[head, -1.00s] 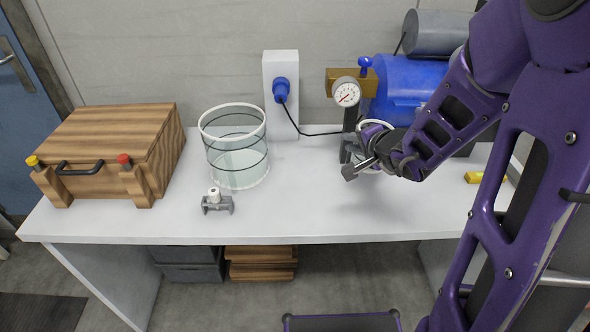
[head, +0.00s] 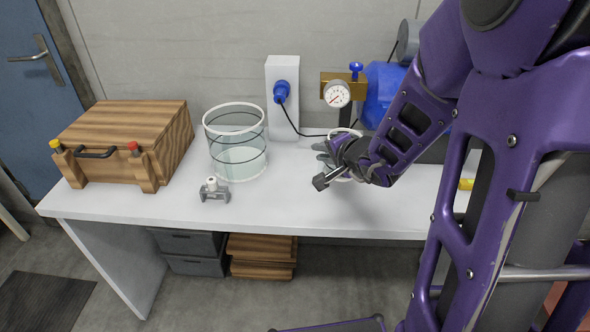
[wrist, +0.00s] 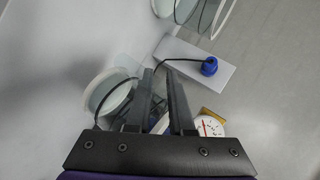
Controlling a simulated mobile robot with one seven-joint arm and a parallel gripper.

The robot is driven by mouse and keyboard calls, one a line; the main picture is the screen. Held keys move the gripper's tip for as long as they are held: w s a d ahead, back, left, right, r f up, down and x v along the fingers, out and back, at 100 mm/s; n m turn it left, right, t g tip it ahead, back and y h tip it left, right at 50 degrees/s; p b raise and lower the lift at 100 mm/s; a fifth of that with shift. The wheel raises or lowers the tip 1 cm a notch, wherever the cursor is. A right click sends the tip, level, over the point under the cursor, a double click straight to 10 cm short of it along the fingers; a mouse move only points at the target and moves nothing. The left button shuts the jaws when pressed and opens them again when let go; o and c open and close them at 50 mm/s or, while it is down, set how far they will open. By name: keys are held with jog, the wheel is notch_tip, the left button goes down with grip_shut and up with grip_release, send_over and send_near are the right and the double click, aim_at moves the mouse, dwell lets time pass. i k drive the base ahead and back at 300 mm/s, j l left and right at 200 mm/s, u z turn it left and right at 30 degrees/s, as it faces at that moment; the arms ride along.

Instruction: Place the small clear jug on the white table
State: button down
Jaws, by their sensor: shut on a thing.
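The small clear jug (head: 342,133) is mostly hidden behind my gripper (head: 328,168) in the head view; parts of its white rim show. In the wrist view the jug (wrist: 108,96) is at the left of the fingers, with its pale round end and dark band visible through clear wall. My gripper (wrist: 162,78) is shut on the jug. It is over the right part of the white table (head: 270,208), in front of the gauge. I cannot tell whether the jug touches the table.
A large clear vessel (head: 237,145) stands left of my gripper, with a small grey clamp-like item (head: 214,192) before it. A wooden box (head: 125,140) is at the left. A gauge (head: 337,94), blue tank (head: 385,92) and corded plug (head: 281,92) are behind. The front middle is clear.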

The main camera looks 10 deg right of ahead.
aim_at(403, 204)
jog(key=k+l+z, duration=0.2)
jog(key=z, duration=0.5)
